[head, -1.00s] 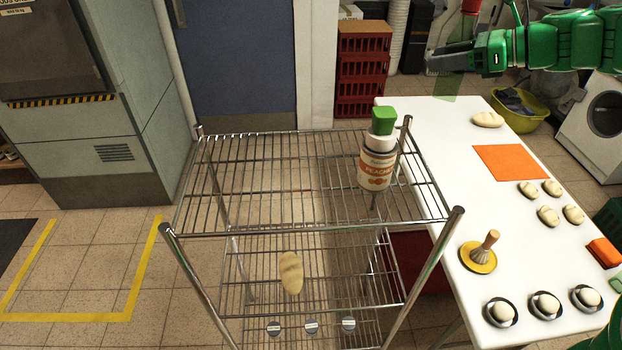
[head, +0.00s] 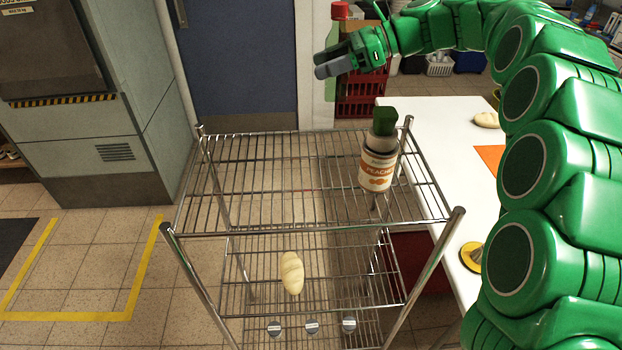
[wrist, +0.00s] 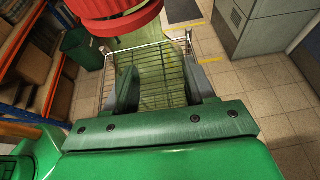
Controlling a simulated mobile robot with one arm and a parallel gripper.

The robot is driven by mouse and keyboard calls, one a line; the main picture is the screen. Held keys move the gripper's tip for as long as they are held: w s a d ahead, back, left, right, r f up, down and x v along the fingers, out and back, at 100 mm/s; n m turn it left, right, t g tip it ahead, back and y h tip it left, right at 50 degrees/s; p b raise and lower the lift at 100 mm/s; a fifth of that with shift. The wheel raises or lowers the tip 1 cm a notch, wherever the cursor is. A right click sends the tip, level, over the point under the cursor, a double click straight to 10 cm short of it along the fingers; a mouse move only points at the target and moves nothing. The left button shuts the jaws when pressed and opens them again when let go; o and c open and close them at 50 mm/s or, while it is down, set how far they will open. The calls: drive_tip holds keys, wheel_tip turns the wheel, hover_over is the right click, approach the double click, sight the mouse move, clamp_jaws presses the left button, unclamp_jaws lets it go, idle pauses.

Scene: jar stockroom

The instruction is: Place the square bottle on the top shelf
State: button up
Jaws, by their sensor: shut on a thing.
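The square bottle (head: 330,88) is clear pale green with a red cap (head: 339,11). My gripper (head: 322,66) is shut on it and holds it upright in the air, beyond the back edge of the top shelf (head: 262,182) and above its level. In the wrist view the red cap (wrist: 115,22) and see-through body (wrist: 155,75) stand between my fingers, with the wire shelf seen through the body. The top shelf is a wire rack, bare on its left and middle.
A bread loaf (head: 291,272) lies on the shelf below. The white table (head: 430,112) is at the right, partly behind my arm.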

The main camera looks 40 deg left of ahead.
drive_tip(key=s+a, duration=0.1)
hover_over(318, 154)
drive_tip(key=shift+f, duration=7.65)
drive_tip(key=shift+f, duration=0.1)
drive_tip(key=o, duration=1.2)
drive_tip(key=shift+o, duration=0.2)
drive_tip(key=shift+w, duration=0.1)
drive_tip(key=v, duration=1.2)
drive_tip(key=shift+a, duration=0.2)
